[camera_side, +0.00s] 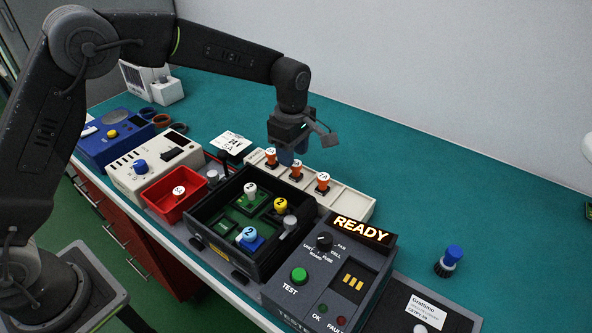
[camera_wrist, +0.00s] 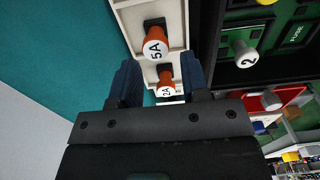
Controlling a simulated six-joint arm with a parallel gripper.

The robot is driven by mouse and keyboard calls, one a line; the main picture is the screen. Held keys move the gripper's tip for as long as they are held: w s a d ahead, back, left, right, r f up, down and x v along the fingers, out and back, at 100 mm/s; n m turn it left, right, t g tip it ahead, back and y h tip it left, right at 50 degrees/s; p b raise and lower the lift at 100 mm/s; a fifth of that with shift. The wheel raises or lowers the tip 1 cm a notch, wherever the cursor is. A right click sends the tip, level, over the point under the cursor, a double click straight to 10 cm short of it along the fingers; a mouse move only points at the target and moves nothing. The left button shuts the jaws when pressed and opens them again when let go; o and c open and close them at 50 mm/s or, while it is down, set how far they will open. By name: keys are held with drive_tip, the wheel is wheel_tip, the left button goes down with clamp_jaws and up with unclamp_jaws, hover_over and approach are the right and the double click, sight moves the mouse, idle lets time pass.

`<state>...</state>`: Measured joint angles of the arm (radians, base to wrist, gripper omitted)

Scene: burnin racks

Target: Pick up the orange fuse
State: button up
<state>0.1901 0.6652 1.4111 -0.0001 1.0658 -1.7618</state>
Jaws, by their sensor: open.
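Several orange fuses with white round tops stand in a cream rack (camera_side: 346,201): a near-end fuse (camera_side: 322,182), a middle fuse (camera_side: 296,170) and a far-end fuse (camera_side: 271,158). Another orange fuse (camera_side: 179,191) is in the red bin (camera_side: 160,205). My gripper (camera_side: 291,156) is open and empty, pointing down over the rack's far part. In the wrist view a fuse marked 2A (camera_wrist: 165,78) shows between my blue fingers, and a fuse marked 5A (camera_wrist: 155,45) stands beyond them. I cannot tell whether the fingers reach down around the 2A fuse.
A black open tray (camera_side: 262,262) with a green board and coloured plugs stands beside the rack. A tester (camera_side: 330,270) with a lit READY sign is at its right. A blue-capped part (camera_side: 449,260) stands on the teal bench (camera_side: 420,200). The bench behind the rack is clear.

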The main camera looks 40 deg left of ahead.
sight(296, 163)
drive_tip(key=shift+w+d+f, duration=0.1)
drive_tip(key=shift+d+f, duration=0.1)
drive_tip(key=shift+f, duration=1.15)
drive_tip(key=shift+w+d+f, duration=0.1)
drive_tip(key=shift+d+f, duration=0.05)
drive_tip(key=shift+f, duration=1.2)
drive_tip(key=shift+c, duration=0.2)
drive_tip(key=c, duration=0.6)
